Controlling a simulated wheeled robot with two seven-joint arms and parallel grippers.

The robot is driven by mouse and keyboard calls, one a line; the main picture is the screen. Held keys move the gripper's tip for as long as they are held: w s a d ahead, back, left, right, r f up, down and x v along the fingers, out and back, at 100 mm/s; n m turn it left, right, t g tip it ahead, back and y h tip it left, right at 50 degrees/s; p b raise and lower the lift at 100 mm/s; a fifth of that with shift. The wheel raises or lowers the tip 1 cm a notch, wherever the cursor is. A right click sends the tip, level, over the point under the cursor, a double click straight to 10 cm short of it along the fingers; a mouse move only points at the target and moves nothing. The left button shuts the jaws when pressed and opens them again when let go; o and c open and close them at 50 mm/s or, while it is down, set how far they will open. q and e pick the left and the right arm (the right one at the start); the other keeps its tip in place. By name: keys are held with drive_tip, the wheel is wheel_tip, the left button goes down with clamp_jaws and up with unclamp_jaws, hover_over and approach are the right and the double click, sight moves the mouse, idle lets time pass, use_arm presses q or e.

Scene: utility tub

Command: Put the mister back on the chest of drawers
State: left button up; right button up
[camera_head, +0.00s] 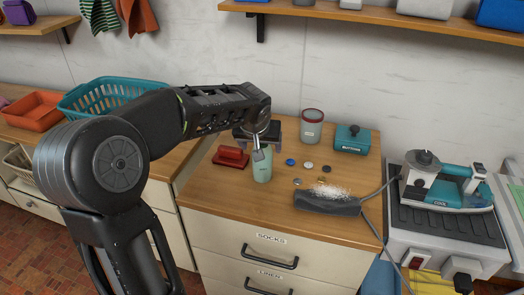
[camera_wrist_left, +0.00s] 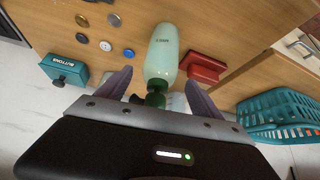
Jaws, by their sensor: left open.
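The mister (camera_head: 262,165) is a pale green bottle that appears to stand upright on the wooden top of the chest of drawers (camera_head: 218,190). Its dark green head shows in the left wrist view (camera_wrist_left: 155,98); in the head view my gripper hides it. My left gripper (camera_head: 258,138) is at the mister's upper end, with jaws open. In the left wrist view its two fingers (camera_wrist_left: 158,80) lie on either side of the mister's head and neck, with gaps at both sides. My right gripper does not show.
A red object (camera_head: 230,157) sits close left of the mister. Buttons (camera_head: 291,162), a lidded canister (camera_head: 311,128), a teal buttons box (camera_head: 352,138) and a dark object with white powder (camera_head: 328,203) lie rightward. An iron (camera_head: 450,185) stands farther right. A teal basket (camera_head: 105,95) is left.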

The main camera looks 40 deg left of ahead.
use_arm(q)
drive_tip(key=v, duration=0.7)
drive_tip(key=shift+b, duration=0.3)
